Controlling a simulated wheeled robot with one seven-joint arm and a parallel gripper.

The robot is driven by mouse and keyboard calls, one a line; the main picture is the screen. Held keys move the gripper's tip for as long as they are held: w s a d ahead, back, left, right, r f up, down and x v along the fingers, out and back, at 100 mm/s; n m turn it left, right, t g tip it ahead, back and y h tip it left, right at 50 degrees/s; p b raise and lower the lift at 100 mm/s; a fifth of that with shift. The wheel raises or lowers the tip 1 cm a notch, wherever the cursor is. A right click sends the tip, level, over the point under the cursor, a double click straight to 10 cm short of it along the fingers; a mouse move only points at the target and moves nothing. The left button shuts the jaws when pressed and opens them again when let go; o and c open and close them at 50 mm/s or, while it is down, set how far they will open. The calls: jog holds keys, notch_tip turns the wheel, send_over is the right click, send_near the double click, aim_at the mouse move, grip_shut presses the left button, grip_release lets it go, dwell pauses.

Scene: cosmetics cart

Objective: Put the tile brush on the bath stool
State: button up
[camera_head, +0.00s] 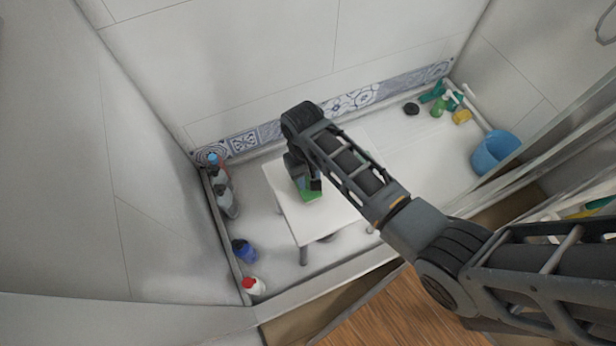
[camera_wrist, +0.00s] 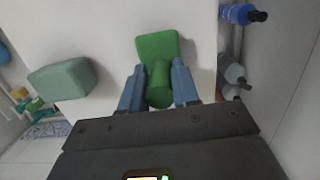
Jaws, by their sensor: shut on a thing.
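The tile brush (camera_wrist: 157,62) is green, with a flat block and a rounded grip. My gripper (camera_wrist: 158,90) is shut on the rounded grip, with a blue finger on either side. In the head view the brush (camera_head: 311,192) shows below my gripper (camera_head: 307,180), partly hidden by it. The brush is over the white top of the bath stool (camera_head: 328,214); I cannot tell whether it touches the top. The stool top also fills much of the wrist view (camera_wrist: 105,25). My arm covers part of the stool in the head view.
A teal block (camera_wrist: 62,80) lies on the stool, left of the brush in the wrist view. Several bottles (camera_head: 226,200) line the left wall. A blue bucket (camera_head: 495,152) and green and yellow items (camera_head: 440,105) are at the right.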

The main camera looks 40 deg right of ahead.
jog(key=shift+f, duration=0.2)
jog(key=shift+f, duration=0.15)
jog(key=o, duration=0.9)
jog(key=shift+o, duration=0.2)
jog(key=r, duration=0.4)
jog(key=w+r+p, duration=0.1)
jog(key=r, duration=0.7)
jog(key=shift+w+d+r, duration=0.15)
jog(key=shift+w, duration=0.05)
